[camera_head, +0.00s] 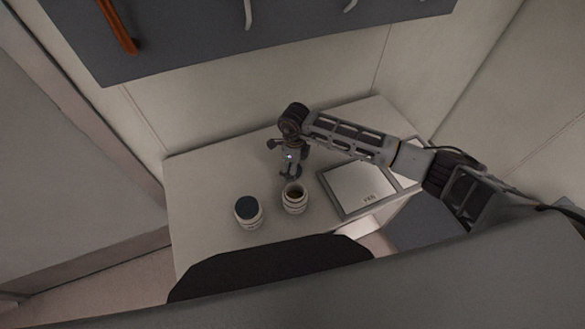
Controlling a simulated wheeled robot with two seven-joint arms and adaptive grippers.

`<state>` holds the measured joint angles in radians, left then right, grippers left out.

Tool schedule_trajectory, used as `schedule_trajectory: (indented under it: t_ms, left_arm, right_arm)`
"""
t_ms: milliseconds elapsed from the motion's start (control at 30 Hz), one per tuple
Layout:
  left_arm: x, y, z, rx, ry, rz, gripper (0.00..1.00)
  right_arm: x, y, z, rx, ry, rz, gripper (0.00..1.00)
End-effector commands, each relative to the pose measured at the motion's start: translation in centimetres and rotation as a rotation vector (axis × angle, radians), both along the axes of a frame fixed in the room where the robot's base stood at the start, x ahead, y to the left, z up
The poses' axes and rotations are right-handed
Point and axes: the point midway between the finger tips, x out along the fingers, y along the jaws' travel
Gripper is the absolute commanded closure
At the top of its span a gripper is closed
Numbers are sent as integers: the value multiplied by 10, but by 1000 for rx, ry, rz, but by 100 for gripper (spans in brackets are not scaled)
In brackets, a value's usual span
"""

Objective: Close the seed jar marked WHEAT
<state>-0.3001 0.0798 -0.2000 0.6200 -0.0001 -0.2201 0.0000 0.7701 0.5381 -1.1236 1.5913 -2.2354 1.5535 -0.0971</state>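Two pale round jars with dark bands stand on the table. The left jar (248,212) has a dark blue-grey top. The right jar (294,201) is open at the top, with brown contents showing inside. Any lettering on the jars is too small to read, so I cannot tell which is marked WHEAT. My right gripper (291,173) points down just behind the right jar's rim, close to it. Whether it touches the jar, holds anything, or is open or shut is too small to tell. No separate lid can be made out. My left gripper is not in view.
The pale table (210,176) has clear room at its left and back. A flat light panel with a dark frame (357,188) lies right of the jars, under my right arm. A grey panel with hooks (200,35) hangs on the wall behind.

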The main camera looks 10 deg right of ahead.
Motion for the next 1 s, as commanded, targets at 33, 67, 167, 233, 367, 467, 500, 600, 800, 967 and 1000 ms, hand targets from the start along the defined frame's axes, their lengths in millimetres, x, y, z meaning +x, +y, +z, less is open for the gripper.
schedule_trajectory:
  t_ms: [33, 67, 167, 233, 367, 467, 500, 600, 800, 967, 1000]
  left_arm:
    - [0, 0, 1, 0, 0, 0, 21]
    - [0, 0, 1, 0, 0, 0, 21]
    - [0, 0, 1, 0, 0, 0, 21]
    - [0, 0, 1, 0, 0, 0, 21]
    - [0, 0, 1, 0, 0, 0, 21]
    - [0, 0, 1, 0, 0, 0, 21]
    - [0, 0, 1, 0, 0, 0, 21]
    - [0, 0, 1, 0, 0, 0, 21]
    - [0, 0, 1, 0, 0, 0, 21]
    - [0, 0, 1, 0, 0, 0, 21]
    - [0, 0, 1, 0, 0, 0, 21]
  right_arm:
    - [0, 0, -3, 1, 1, 0, 15]
    - [0, 0, -4, 0, 0, 0, 15]
    - [0, 0, -6, 1, -1, 0, 15]
    - [0, 0, -6, 1, -1, 0, 15]
    - [0, 0, -6, 1, -1, 0, 15]
    - [0, 0, -6, 1, -1, 0, 15]
    - [0, 0, -6, 1, -1, 0, 15]
    - [0, 0, -6, 1, -1, 0, 20]
    - [0, 0, -6, 1, -1, 0, 43]
    - [0, 0, -6, 1, -1, 0, 48]
    - [0, 0, -6, 1, -1, 0, 48]
